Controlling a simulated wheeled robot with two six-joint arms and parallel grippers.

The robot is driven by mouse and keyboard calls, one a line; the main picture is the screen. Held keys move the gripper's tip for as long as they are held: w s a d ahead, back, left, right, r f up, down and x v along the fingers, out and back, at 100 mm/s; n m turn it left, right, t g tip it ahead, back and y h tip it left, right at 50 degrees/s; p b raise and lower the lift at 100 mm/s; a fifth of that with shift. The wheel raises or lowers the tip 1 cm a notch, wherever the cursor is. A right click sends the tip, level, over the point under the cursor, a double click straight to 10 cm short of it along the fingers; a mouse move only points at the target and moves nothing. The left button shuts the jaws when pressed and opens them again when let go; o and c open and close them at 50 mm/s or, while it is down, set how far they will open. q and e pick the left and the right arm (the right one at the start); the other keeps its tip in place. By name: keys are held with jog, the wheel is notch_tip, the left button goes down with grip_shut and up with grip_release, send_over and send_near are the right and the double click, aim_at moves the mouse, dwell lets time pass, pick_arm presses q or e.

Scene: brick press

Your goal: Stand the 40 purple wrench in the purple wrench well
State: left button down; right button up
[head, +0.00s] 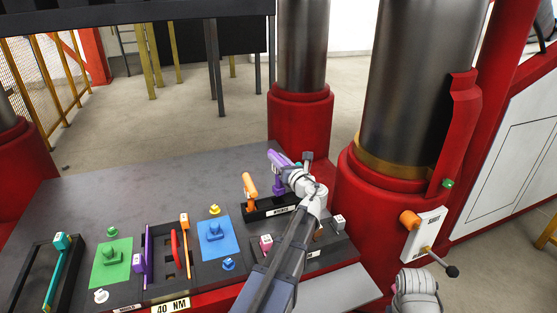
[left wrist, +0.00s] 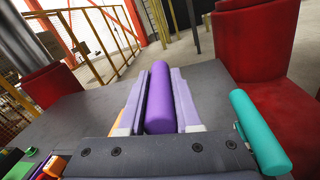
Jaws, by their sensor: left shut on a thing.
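My left gripper (head: 289,176) is shut on a purple wrench (head: 276,158) above the dark wrench rack (head: 262,214). In the left wrist view its purple handle (left wrist: 158,98) lies between the two fingers (left wrist: 159,115). An orange wrench (head: 250,186) stands at the rack's left. A teal handle (left wrist: 260,132) shows right of the gripper in the wrist view. Another purple tool (head: 141,262) is at the left of the 40 NM tray.
A green mat (head: 96,275) and a blue mat (head: 206,254) carry small parts. A teal tool (head: 52,275) lies in the left tray. A red-based column (head: 300,115) rises behind the rack; a larger one (head: 372,205) stands close at the right. The table's back left is clear.

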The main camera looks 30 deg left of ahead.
pick_arm(q)
jog(key=shift+d+r+p, duration=0.2)
jog(key=shift+r+p, duration=0.35)
jog(key=shift+p, duration=0.2)
jog(key=shift+s+a+r+p, duration=0.25)
jog(key=shift+a+r+p, duration=0.2)
jog(key=shift+r+p, duration=0.2)
jog(key=shift+w+d+r+m+t+h+p, duration=0.15)
jog(key=shift+r+m+t+p, duration=0.1)
jog(key=shift+r+p, duration=0.3)
jog(key=shift+s+d+r+m+t+h+p, duration=0.15)
jog(key=shift+r+t+p, duration=0.1)
jog(key=shift+r+p, duration=0.25)
jog(key=shift+a+r+p, duration=0.2)
jog(key=shift+r+p, duration=0.55)
notch_tip(320, 180, up, 3)
jog(key=t+p, duration=0.1)
jog(key=p, duration=0.1)
jog(key=shift+w+d+f+m+h+p, duration=0.1)
jog(key=shift+d+m+h+p, duration=0.05)
jog(key=shift+m+h+p, duration=0.25)
notch_tip(320, 180, down, 7)
jog(key=b, duration=0.7)
jog(key=shift+f, duration=0.2)
jog(key=shift+f+b, duration=1.85)
jog(key=shift+b, duration=0.25)
